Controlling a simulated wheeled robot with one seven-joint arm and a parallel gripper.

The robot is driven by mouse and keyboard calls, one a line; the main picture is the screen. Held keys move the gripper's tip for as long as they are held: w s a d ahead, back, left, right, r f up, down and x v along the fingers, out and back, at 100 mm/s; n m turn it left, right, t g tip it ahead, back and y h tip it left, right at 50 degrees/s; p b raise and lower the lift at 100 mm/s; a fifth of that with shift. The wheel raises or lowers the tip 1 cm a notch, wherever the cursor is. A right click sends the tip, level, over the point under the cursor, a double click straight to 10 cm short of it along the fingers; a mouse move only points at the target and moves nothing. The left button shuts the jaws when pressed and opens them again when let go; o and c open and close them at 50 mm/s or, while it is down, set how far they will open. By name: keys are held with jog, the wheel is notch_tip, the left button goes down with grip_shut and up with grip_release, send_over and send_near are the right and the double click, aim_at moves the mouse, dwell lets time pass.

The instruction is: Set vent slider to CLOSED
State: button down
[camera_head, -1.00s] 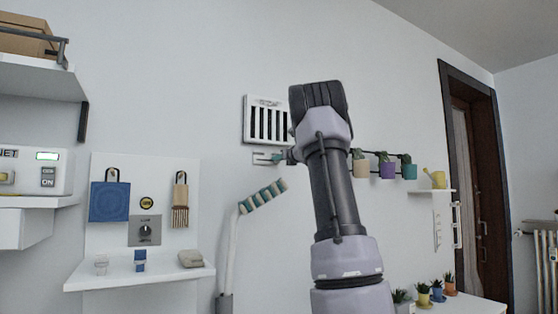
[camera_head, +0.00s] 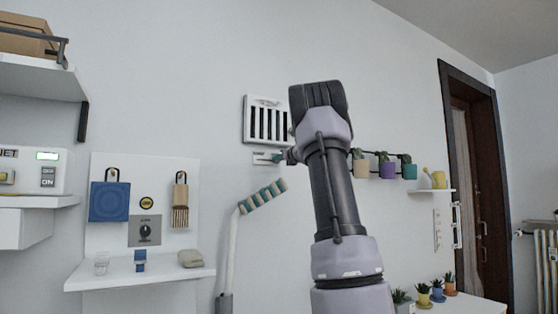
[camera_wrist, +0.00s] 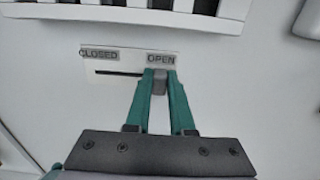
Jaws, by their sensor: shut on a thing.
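The vent (camera_head: 267,120) is a white grille on the wall, and its lower edge shows at the top of the wrist view (camera_wrist: 130,14). Below it is a white slider plate (camera_wrist: 112,62) with a dark slot, marked CLOSED at the left and OPEN at the right. The dark grey slider knob (camera_wrist: 158,82) stands at the right end, under OPEN. My gripper (camera_wrist: 160,80) has its two green fingers shut on the knob, one at each side.
A rail with several hanging pots (camera_head: 387,170) is to the right of my arm. A white board (camera_head: 118,180) with tools and a dial is to the left. The wall left of the plate is clear.

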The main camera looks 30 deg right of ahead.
dwell(0.4)
jog(key=a, duration=0.8)
jog(key=shift+s+a, duration=0.15)
jog(key=shift+a, duration=0.05)
jog(key=c, duration=0.8)
grip_release()
jog(key=shift+a, duration=0.1)
jog(key=shift+o, duration=0.2)
jog(key=shift+s, duration=0.1)
jog(key=shift+s, duration=0.4)
send_near(257, 158)
jog(key=s, duration=0.4)
jog(key=shift+s, duration=0.1)
